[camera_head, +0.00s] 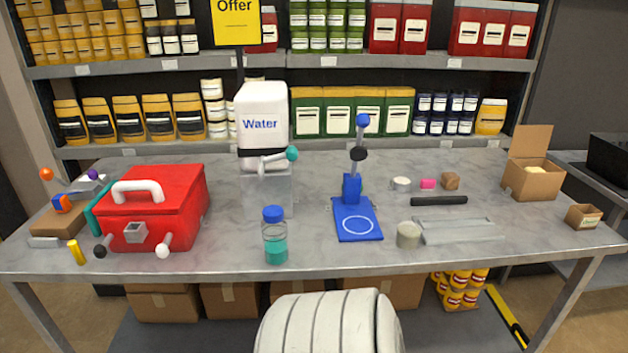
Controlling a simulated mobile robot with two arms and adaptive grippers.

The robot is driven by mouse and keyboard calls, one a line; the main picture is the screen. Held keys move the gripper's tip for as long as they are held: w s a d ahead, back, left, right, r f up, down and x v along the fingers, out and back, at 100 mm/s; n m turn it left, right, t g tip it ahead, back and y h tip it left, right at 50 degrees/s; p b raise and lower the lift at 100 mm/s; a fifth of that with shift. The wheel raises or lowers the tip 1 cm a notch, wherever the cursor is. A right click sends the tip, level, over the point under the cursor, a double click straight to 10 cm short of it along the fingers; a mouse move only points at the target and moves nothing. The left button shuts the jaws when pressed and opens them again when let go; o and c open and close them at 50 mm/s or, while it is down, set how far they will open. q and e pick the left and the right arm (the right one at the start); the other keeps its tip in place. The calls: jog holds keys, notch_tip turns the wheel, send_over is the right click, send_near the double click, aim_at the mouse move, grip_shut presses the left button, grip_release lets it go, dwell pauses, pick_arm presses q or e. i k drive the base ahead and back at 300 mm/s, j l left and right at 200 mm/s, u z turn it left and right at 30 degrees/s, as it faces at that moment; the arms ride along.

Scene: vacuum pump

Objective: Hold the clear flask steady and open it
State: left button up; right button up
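The clear flask (275,240) stands upright near the front edge of the table, left of the middle. It holds teal liquid in its lower part, and its blue cap (273,214) is on top. Neither my left nor my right gripper is in view, and nothing touches the flask.
A red toolbox (185,215) stands to the left on the grey table (320,260). A white water canister (262,105) on a clear stand is behind the flask. A blue device (358,218) stands to the right, with a small grey cylinder (408,235) beside it. Cardboard boxes (533,182) are far right.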

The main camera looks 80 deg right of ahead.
aim_at(275, 237)
jog(key=z, duration=2.3)
